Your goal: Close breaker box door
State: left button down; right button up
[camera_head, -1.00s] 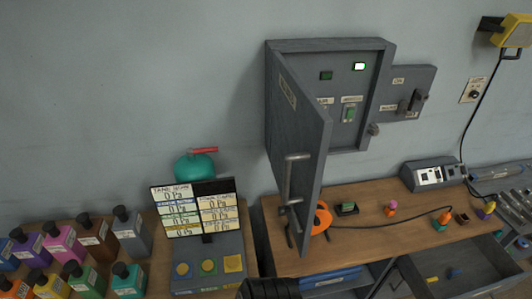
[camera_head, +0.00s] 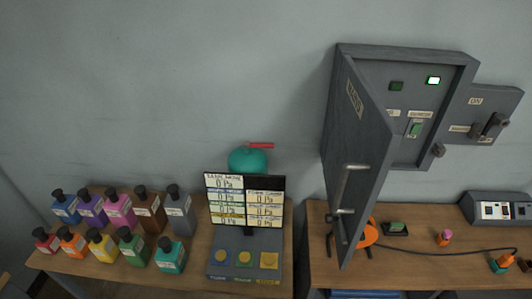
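The grey breaker box (camera_head: 440,65) is mounted on the wall at the upper right. Its door (camera_head: 358,150) is hinged on the left and stands wide open, swung out toward me. Inside the box are a dark indicator, a lit green-white indicator (camera_head: 433,80) and a green switch (camera_head: 415,130). Neither of my grippers shows in this view.
Below the door stands a wooden workbench (camera_head: 420,265) with an orange round item (camera_head: 368,235), small plugs and a cable. At left, another table holds several coloured bottles (camera_head: 118,210), a display panel (camera_head: 246,205) and a teal tank (camera_head: 246,160).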

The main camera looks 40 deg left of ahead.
aim_at(365, 141)
jog(key=u, duration=0.8)
jog(key=i, duration=0.5)
